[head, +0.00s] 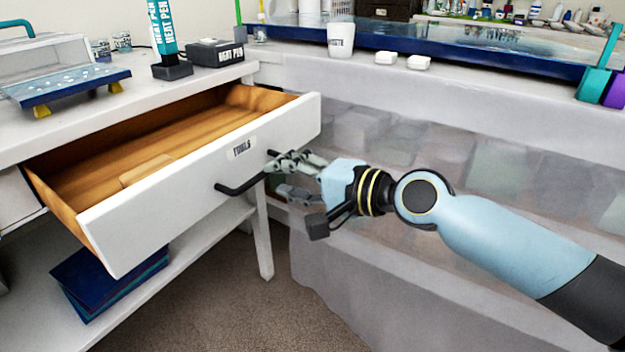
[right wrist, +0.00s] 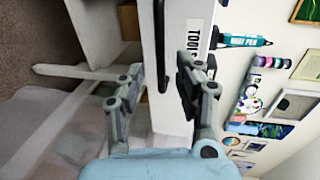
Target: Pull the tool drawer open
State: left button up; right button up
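The tool drawer (head: 190,190) is pulled out of the white bench, with its wooden inside showing. Its white front carries a "TOOLS" label (head: 241,148), also seen in the right wrist view (right wrist: 193,38). A black bar handle (head: 238,187) is on the front. My right gripper (head: 284,176) is at the right end of the handle. In the right wrist view its two fingers (right wrist: 160,80) are spread apart, with the black handle (right wrist: 160,45) between them and gaps at both sides. I cannot tell exactly how deep the handle sits between them. My left gripper is not in view.
A heat pen (head: 161,30) in its stand and a black box (head: 216,53) are on the bench top. Dark blue books (head: 110,280) lie on the lower shelf. A second table with a cup (head: 341,40) and a grey cloth stands behind. Floor (head: 235,300) shows below the drawer.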

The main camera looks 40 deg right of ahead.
jog(key=v, duration=0.6)
jog(key=shift+s, duration=0.25)
jog(key=shift+w+r, duration=0.1)
jog(key=shift+r, duration=0.05)
